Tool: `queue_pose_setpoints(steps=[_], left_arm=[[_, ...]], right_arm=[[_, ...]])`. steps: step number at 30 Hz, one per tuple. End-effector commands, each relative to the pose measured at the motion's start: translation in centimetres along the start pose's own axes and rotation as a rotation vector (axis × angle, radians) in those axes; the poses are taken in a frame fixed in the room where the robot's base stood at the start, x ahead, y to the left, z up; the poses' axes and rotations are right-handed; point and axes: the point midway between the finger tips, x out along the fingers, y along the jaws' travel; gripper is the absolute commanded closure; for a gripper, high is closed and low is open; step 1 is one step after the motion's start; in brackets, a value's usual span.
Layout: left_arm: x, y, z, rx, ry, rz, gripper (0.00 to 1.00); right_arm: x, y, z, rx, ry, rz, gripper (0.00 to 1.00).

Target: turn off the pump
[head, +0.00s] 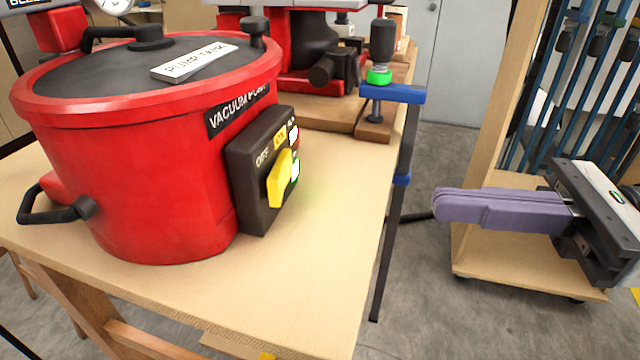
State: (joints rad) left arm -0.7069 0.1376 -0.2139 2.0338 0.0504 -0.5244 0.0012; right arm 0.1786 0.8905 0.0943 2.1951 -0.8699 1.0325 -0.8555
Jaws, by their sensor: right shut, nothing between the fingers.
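The vacuum pump is a red round tank (150,170) with a dark lid, standing on the wooden table. A black switch box (250,195) is on its right side, with a yellow knob (280,178) standing near upright, tilted a little right at the top. "OFF" is printed at the knob's upper left; the other labels are too small to read surely. A green light (295,170) glows beside the knob. My right gripper (438,205), with purple fingers, is shut and empty, off the table's right edge and well apart from the knob. My left gripper is out of view.
A blue clamp (392,94) with a dark handle grips the table's right edge, its bar hanging down between my right gripper and the box. Red machinery (310,50) stands behind. A wooden rack (500,110) with clamps is at right. The tabletop before the box is clear.

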Motion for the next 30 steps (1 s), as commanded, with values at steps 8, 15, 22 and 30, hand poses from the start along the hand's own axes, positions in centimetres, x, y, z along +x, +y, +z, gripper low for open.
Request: queue_pose_setpoints(steps=[8, 15, 22, 30], left_arm=[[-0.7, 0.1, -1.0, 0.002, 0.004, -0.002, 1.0], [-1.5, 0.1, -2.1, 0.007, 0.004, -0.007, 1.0], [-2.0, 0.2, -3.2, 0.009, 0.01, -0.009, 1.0], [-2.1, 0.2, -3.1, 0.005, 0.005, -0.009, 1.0]], right_arm=[[3.2, 0.1, 0.4, 0.0, -0.004, 0.004, 1.0], [8.3, 0.1, 0.6, 0.001, -0.006, 0.004, 1.0], [12.3, 0.1, 0.4, 0.002, -0.005, 0.003, 1.0], [13.9, 0.0, 0.1, 0.003, -0.003, 0.0, 1.0]])
